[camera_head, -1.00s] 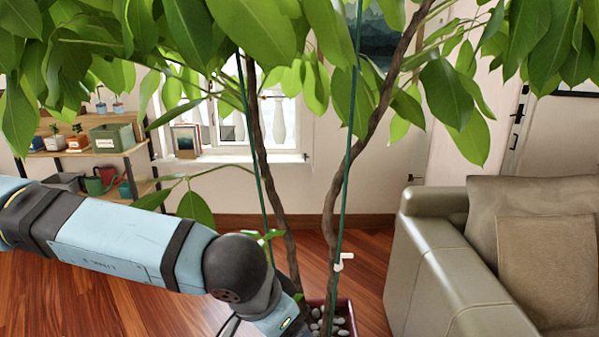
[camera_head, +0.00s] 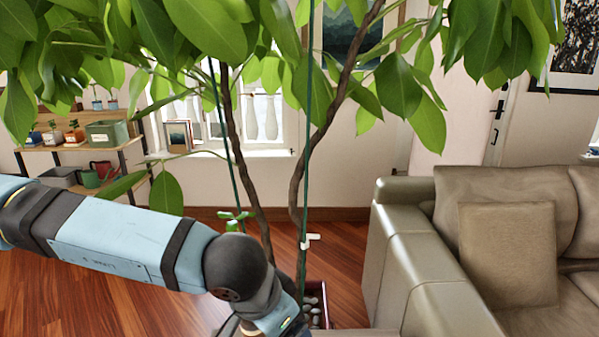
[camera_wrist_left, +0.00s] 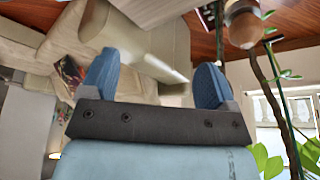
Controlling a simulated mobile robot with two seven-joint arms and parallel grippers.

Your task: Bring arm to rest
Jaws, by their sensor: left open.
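My left arm (camera_head: 130,245) comes in from the left in the head view, bent down at a black joint in front of the potted tree. Its gripper is below the lower edge there. In the left wrist view my left gripper (camera_wrist_left: 156,82) has its two blue fingertips wide apart with nothing between them. My right arm and gripper are in neither view.
The tree's trunks (camera_head: 300,190) rise from a dark red pot (camera_head: 318,292) with pebbles, close to my left arm. A beige sofa (camera_head: 400,250) stands at the right. A plant shelf (camera_head: 75,150) is at the back left. Wooden floor (camera_head: 70,295) is clear at the left.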

